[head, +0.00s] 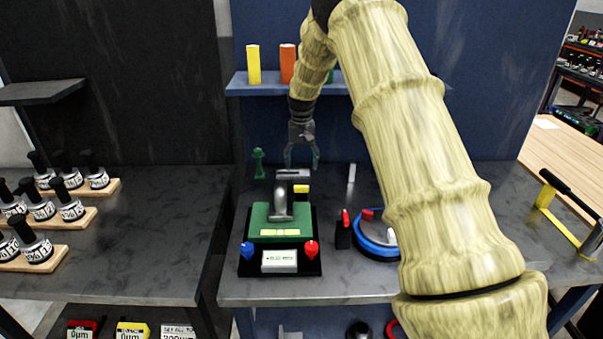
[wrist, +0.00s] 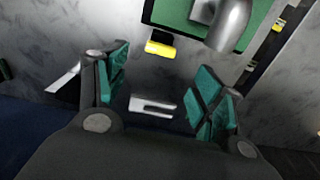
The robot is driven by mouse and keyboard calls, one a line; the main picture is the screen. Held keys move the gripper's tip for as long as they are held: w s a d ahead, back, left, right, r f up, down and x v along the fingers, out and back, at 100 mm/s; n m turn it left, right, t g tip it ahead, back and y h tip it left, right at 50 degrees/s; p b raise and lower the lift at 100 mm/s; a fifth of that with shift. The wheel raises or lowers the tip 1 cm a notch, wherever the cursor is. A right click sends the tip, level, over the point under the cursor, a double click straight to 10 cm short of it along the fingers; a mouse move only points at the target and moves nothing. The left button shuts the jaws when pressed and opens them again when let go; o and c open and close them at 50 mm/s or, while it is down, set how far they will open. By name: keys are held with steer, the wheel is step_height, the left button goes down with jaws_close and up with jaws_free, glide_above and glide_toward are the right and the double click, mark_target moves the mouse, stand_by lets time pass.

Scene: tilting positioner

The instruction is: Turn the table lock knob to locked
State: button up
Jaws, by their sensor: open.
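A device with a green bed (head: 258,225) on a black base stands on the bench in the head view. A blue knob (head: 247,250) and a red knob (head: 311,248) sit at its front corners, on either side of a white label plate (head: 279,261). I cannot tell which knob is the table lock, as the label is too small to read. My gripper (head: 302,163) is open and empty, pointing down behind the device. In the wrist view its teal pads (wrist: 162,88) are apart, with a pale slotted bar (wrist: 152,106) showing between them and the green bed (wrist: 180,14) beyond.
A grey metal arm (head: 283,200) rises over the green bed, with a yellow block (head: 301,190) behind it. A blue-rimmed round plate (head: 372,242) and red-topped black block (head: 344,232) stand to the right. A green piece (head: 258,163) stands behind left. The bench front is clear.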

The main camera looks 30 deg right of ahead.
steer(key=shift+r, duration=1)
